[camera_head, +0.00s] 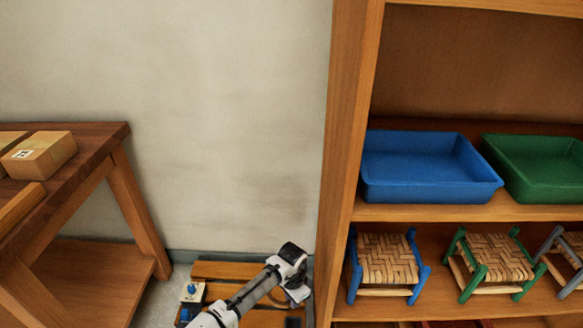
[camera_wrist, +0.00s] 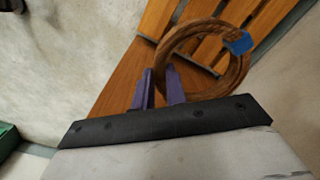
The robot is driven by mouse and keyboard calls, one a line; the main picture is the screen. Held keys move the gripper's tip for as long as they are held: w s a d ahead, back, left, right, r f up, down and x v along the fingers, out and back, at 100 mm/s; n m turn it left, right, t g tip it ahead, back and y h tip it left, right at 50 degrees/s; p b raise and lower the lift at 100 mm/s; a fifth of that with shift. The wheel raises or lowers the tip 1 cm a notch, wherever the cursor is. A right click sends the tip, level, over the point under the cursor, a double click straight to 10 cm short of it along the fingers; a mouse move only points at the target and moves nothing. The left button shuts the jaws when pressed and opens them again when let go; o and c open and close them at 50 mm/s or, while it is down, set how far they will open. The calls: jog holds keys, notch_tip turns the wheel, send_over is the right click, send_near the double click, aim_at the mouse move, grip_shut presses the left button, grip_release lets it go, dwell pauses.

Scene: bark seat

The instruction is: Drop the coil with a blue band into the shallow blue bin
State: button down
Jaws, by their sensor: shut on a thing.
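The coil (camera_wrist: 166,50) is a ring of brown strands with a blue band (camera_wrist: 238,43) at its upper right in the wrist view. My gripper (camera_wrist: 160,88) has purple fingers and is shut on the coil at its lower left side. In the head view my arm is low at the bottom centre, and its own links mostly hide the gripper and coil. The shallow blue bin (camera_head: 430,190) stands on the shelf at the right, well above and to the right of my arm. No content shows on its visible floor.
A green bin (camera_head: 540,188) stands right of the blue one. Stools with woven seats (camera_head: 388,260) fill the shelf below. The wooden upright (camera_head: 347,130) stands between my arm and the bins. A slatted wooden piece (camera_head: 228,270) is near my arm; a workbench (camera_head: 95,150) is left.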

jog(key=shift+s+a+f+n, duration=0.1)
jog(key=shift+s+f+n, duration=0.4)
jog(key=shift+n, duration=0.4)
jog(key=s+n, duration=0.1)
jog(key=n, duration=0.2)
jog(key=s+f+n, duration=0.1)
jog(key=n, duration=0.1)
jog(key=s+f+n, duration=0.1)
jog(key=n, duration=0.2)
jog(key=shift+s+f+n, duration=0.25)
jog(key=shift+s+n, duration=0.05)
